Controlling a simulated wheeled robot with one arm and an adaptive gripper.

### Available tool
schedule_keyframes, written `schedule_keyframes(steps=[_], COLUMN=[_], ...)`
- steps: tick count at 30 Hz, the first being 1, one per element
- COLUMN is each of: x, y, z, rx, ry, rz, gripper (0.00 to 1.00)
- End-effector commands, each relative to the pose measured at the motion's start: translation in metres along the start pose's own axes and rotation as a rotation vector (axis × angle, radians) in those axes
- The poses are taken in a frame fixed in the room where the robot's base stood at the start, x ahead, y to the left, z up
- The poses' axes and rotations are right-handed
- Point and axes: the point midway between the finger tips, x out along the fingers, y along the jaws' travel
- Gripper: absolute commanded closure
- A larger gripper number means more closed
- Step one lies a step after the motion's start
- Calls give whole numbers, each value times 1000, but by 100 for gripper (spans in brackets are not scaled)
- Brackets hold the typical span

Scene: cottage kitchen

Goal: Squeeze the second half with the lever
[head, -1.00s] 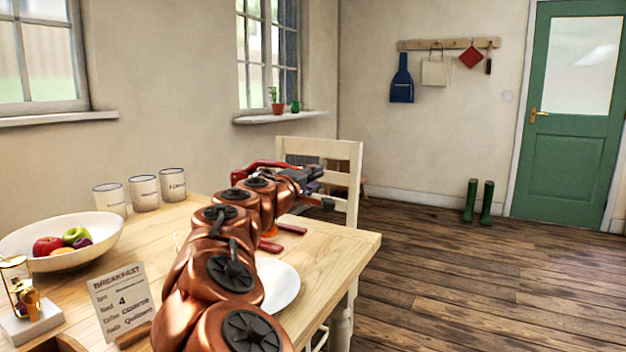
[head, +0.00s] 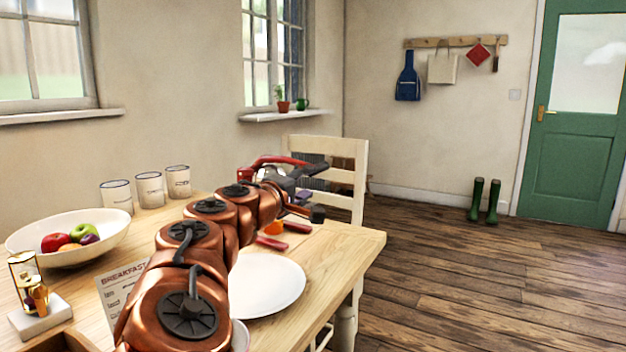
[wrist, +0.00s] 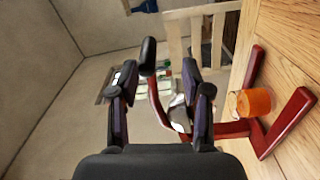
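The red juicer stands on the wooden table. Its splayed red base legs (wrist: 290,125) show in the wrist view, along with its red lever (wrist: 155,98), which has a black grip (wrist: 148,55). In the head view the raised lever (head: 275,161) shows above my arm. A small glass with orange contents (wrist: 255,102) is at the base; its orange colour also shows in the head view (head: 273,228). My gripper (wrist: 158,88) is open, its dark fingers apart, with the lever appearing between them. Whether they touch it is unclear. I cannot make out an orange half.
A white plate (head: 270,288) lies near the table's front edge, partly behind my arm. A fruit bowl (head: 25,240), several white canisters and a breakfast card (head: 112,285) are at the left. A cream chair (head: 357,165) stands just beyond the juicer.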

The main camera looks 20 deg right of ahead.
Motion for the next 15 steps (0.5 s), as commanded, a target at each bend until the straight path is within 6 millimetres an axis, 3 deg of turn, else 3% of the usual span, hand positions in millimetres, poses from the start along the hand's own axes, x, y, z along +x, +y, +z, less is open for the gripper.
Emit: schedule_keyframes(steps=[6,15], x=[-32,-52], y=[2,1], z=[-1,0], rx=[1,1], ry=[5,1], rz=[2,1], gripper=[52,52])
